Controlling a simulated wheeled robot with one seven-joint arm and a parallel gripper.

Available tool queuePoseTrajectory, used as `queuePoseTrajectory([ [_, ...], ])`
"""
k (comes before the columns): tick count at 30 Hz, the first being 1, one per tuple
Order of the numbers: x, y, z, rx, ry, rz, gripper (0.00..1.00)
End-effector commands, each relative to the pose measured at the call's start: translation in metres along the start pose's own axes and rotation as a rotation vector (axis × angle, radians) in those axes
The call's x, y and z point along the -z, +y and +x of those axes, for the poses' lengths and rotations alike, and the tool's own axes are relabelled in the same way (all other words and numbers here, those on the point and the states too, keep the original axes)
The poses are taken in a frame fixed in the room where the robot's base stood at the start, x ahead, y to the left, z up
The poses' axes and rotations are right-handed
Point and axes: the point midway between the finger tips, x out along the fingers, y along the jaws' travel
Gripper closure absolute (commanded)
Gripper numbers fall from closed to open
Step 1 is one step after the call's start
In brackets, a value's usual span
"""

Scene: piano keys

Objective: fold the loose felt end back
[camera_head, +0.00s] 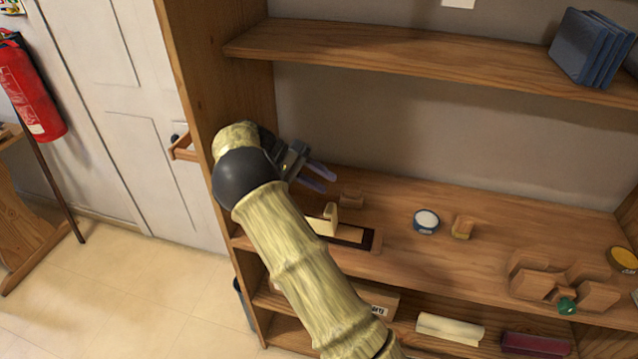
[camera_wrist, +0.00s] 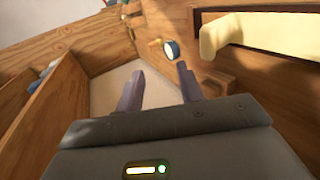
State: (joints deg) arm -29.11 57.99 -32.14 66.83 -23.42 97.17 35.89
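A cream piece (camera_head: 330,217), apparently the felt, lies at a dark-edged wooden bed (camera_head: 368,240) on the shelf; a short part of it stands up. My arm hides its left part. In the wrist view a pale yellow strip (camera_wrist: 270,28) runs across the upper right, and its left end bends downward. My gripper (camera_head: 320,178) is above the shelf, beyond the cream piece and slightly left of it. In the wrist view the two purple-grey fingers (camera_wrist: 160,82) are apart with nothing between them.
A small wooden block (camera_head: 351,200) sits just behind the bed. A round blue-and-white tin (camera_head: 426,221) and another block (camera_head: 463,227) stand to the right. Wooden blocks (camera_head: 540,284) are at the far right. The cabinet's side panel (camera_head: 215,90) rises close to the left of my arm.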

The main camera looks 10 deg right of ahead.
Motion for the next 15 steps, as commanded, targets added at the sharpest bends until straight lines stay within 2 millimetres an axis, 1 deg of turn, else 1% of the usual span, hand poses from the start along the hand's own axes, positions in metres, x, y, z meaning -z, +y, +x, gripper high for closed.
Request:
queuePoseTrajectory([
  [1,0.000,0.000,0.000,0.000,0.000,0.000,0.63],
  [5,0.000,0.001,0.003,0.010,-0.003,-0.006,0.88],
  [6,0.000,0.002,0.005,0.021,-0.007,-0.014,0.96],
  [7,0.000,0.003,0.008,0.034,-0.010,-0.022,1.00],
  [11,-0.003,0.008,0.027,0.136,-0.025,-0.084,1.00],
  [15,-0.017,0.011,0.054,0.331,-0.027,-0.188,1.00],
])
